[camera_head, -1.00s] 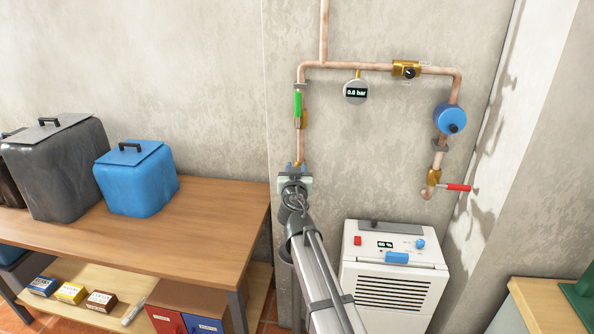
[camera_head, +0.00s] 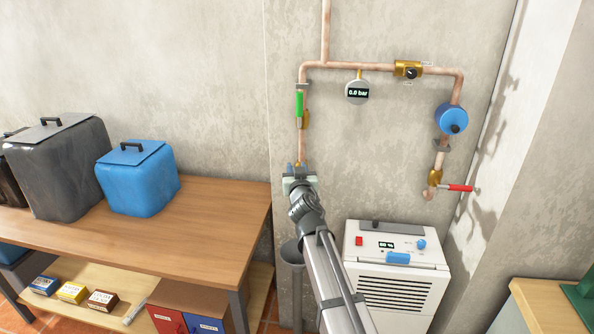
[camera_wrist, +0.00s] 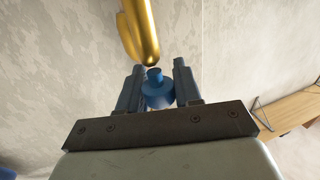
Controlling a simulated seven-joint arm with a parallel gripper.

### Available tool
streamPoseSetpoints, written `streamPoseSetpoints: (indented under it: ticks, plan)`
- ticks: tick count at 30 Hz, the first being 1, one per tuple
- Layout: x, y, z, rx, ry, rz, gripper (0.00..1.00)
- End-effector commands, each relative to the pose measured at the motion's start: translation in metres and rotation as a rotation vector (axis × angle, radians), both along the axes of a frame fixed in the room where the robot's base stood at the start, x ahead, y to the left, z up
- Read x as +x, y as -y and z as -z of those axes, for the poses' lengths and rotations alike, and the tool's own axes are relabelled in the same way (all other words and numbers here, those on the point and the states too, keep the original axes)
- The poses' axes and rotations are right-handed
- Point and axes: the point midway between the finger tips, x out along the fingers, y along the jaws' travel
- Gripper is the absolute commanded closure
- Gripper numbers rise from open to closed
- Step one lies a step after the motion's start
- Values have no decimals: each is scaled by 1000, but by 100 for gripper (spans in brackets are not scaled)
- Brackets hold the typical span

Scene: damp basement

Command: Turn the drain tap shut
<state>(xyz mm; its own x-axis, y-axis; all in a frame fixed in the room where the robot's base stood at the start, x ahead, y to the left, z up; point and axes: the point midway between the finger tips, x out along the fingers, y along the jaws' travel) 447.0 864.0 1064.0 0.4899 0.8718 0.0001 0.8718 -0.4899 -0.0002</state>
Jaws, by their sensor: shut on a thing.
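The drain tap is at the low end of the left copper pipe, with a brass body and a blue knob (camera_wrist: 157,92). In the wrist view its brass spout (camera_wrist: 140,35) rises just beyond the knob. My gripper (camera_wrist: 158,76) has one dark finger on each side of the blue knob and is shut on it. In the head view my gripper (camera_head: 298,172) is at the pipe's lower end, and my wrist hides most of the tap. The knob's turned position cannot be told.
A green lever (camera_head: 299,104) lies along the left pipe above my gripper. A gauge (camera_head: 357,93) seems to read 0.0 bar. A red-handled valve (camera_head: 459,188) is at right. A white dehumidifier (camera_head: 395,270) stands beside my arm. A wooden bench (camera_head: 225,215) is at left.

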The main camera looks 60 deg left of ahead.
Motion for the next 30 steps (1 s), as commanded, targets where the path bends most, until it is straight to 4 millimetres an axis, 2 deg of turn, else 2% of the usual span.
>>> streamPoseSetpoints:
  ticks: [14,15,18,21,30]
  plan:
    - [0,0,0,0,1,-2,97]
    - [0,0,0,0,1,-2,64]
    - [0,0,0,0,0,-2,54]
    - [0,0,0,0,0,-2,46]
    - [-1,1,0,0,0,-2,46]
